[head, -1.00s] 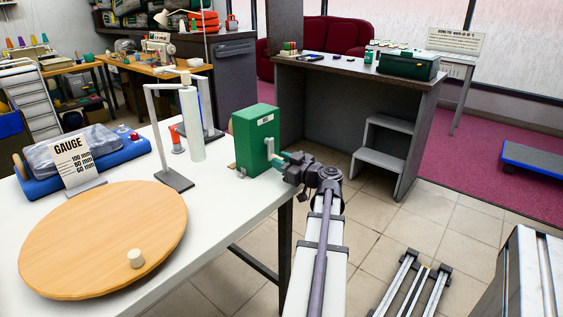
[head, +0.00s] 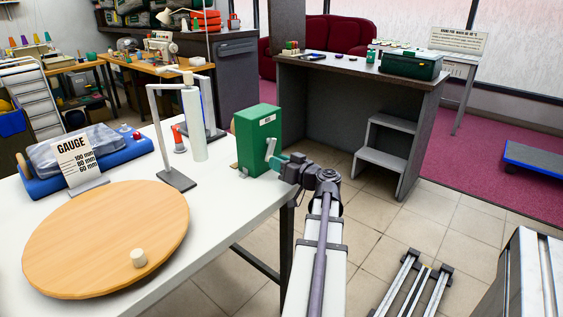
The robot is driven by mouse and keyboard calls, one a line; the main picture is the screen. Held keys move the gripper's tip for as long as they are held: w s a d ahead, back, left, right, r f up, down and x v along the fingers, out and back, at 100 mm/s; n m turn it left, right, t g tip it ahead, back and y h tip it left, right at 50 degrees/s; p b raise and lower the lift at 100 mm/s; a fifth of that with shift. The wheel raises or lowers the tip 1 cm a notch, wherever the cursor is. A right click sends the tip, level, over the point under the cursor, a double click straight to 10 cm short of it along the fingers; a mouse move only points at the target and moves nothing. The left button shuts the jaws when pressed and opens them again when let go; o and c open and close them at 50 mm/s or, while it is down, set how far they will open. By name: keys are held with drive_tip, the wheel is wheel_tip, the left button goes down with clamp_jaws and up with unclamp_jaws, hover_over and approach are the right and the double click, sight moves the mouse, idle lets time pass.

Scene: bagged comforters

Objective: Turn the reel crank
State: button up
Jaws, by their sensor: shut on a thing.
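A green box-shaped reel unit (head: 257,135) with a small white label stands at the right edge of the white table. A pale grey crank (head: 270,149) is on its front right side. My gripper (head: 279,165) is at the lower part of the crank, shut on the crank handle. The handle itself is mostly hidden by the jaws. Beside the reel unit, a white roll (head: 193,124) stands upright at a grey metal stand (head: 175,179).
A round wooden disc (head: 100,240) with a pale knob (head: 138,258) lies on the white table (head: 225,200). A gauge sign (head: 76,160) stands behind it. A grey desk (head: 330,110) with steps is beyond my arm.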

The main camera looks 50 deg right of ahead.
sight(259, 140)
drive_tip(key=m, duration=0.1)
drive_tip(key=a+r+m+p, duration=0.1)
drive_tip(key=m, duration=0.1)
drive_tip(key=shift+a+m, duration=0.2)
drive_tip(key=shift+m, duration=0.1)
drive_tip(key=m, duration=0.1)
drive_tip(key=r+m+p, duration=0.1)
drive_tip(key=shift+w+a+m, duration=0.1)
drive_tip(key=shift+a+m, duration=0.25)
drive_tip(key=shift+m, duration=0.05)
drive_tip(key=m, duration=0.1)
drive_tip(key=r+m+p, duration=0.1)
drive_tip(key=shift+a+m, duration=0.3)
drive_tip(key=shift+m, duration=0.1)
drive_tip(key=shift+d+r+m+p, duration=0.35)
drive_tip(key=shift+r+m+p, duration=0.6)
drive_tip(key=shift+m, duration=1.7)
drive_tip(key=shift+d+r+m+p, duration=0.4)
drive_tip(key=shift+r+m+p, duration=0.55)
drive_tip(key=shift+m, duration=1.65)
drive_tip(key=shift+d+r+m+p, duration=0.35)
drive_tip(key=shift+r+m+p, duration=0.6)
drive_tip(key=shift+m, duration=1.7)
